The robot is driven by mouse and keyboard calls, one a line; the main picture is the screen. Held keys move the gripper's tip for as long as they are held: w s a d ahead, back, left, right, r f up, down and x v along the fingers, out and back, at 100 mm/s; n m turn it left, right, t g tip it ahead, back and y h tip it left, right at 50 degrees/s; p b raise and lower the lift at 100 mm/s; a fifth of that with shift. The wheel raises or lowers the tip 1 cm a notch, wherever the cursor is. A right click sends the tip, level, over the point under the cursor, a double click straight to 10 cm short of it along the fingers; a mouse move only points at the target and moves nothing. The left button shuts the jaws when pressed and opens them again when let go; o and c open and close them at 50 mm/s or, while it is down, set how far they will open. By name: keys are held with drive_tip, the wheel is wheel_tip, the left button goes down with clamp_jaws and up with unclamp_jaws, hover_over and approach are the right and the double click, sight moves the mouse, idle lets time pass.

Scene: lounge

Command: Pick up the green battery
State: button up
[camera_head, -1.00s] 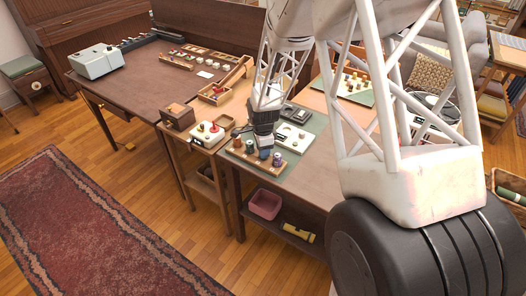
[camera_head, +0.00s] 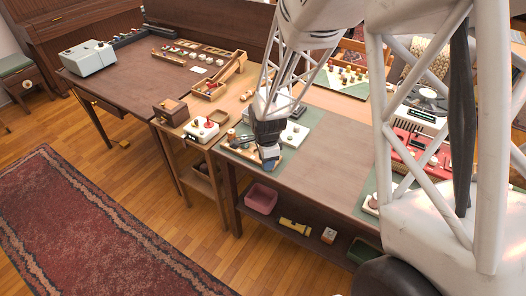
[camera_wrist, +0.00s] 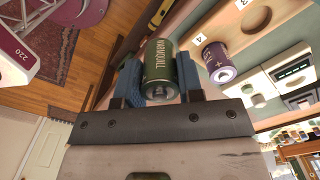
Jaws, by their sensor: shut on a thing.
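The green battery (camera_wrist: 158,60) sits between the two blue fingers of my gripper (camera_wrist: 160,80) in the wrist view, its end facing the camera. The fingers press on both of its sides. In the head view my gripper (camera_head: 269,158) is low at the front edge of the workbench, over the wooden battery holder (camera_head: 240,153); the green battery cannot be made out there. A purple battery (camera_wrist: 217,62) stands to the right of the green one in the wrist view, beside numbered holes. Whether the green battery still touches the holder is unclear.
A white box with a red knob (camera_head: 201,129) and a wooden box (camera_head: 171,111) stand left of the holder. A white panel (camera_head: 294,134) lies behind my gripper. A pink bin (camera_head: 261,198) sits on the shelf below.

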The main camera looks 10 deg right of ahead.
drive_tip(key=shift+s+d+r, duration=0.1)
drive_tip(key=shift+s+r, duration=0.1)
drive_tip(key=shift+s, duration=1.8)
drive_tip(key=shift+w, duration=0.15)
drive_tip(key=w+d+r, duration=0.1)
drive_tip(key=w+d, duration=0.3)
drive_tip(key=w, duration=0.6)
drive_tip(key=w+d+r, duration=0.1)
drive_tip(key=w+d, duration=0.3)
drive_tip(key=w, duration=0.6)
drive_tip(key=w+d+r, duration=0.1)
drive_tip(key=w+d, duration=0.3)
drive_tip(key=w, duration=0.6)
drive_tip(key=shift+d, duration=0.25)
drive_tip(key=shift+w, duration=0.1)
drive_tip(key=shift+f, duration=3)
drive_tip(key=shift+f, duration=0.9)
